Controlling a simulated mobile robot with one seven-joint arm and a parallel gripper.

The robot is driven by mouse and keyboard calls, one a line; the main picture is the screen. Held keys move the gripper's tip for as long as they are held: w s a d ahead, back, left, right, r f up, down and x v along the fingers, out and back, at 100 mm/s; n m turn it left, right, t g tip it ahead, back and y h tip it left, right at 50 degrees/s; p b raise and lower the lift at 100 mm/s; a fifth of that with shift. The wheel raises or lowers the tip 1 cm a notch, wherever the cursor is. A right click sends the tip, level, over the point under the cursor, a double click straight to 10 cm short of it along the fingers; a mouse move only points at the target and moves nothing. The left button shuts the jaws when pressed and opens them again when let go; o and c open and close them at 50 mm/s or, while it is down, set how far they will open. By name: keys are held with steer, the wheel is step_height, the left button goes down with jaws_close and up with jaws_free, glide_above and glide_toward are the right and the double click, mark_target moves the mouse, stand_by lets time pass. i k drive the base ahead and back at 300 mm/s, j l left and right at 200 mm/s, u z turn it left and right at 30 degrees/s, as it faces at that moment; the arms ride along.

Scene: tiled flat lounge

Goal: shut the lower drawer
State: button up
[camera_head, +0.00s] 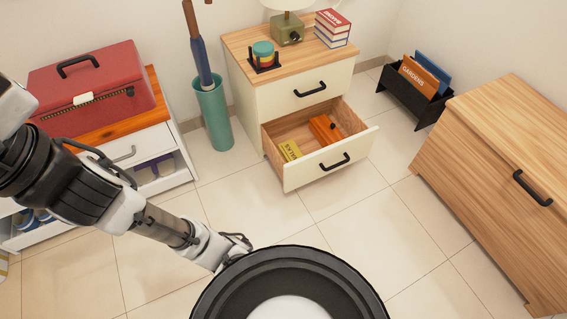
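The lower drawer (310,176) of the white cabinet with a wood top (237,45) is pulled well out. Its white front has a black bar handle (334,161). A yellow book (290,151) and an orange object (324,129) lie inside. The upper drawer (292,92) above it is shut and has a similar black handle (310,89). My arm reaches from the left edge to the lower middle, in front of the cabinet and apart from the drawer. My gripper is not visible; the arm's end passes behind a dark round part at the bottom.
A teal umbrella stand (213,115) stands left of the cabinet. A red toolbox (92,85) sits on a low white unit (178,160) at left. A black magazine rack (402,99) and a wooden cabinet (500,170) stand at right. Tiled floor (350,225) before the drawer is clear.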

mark_target(317, 162)
steer(key=i+j+z, duration=0.15)
steer(key=i, duration=0.4)
steer(key=i+j+z, duration=0.1)
steer(key=i, duration=0.4)
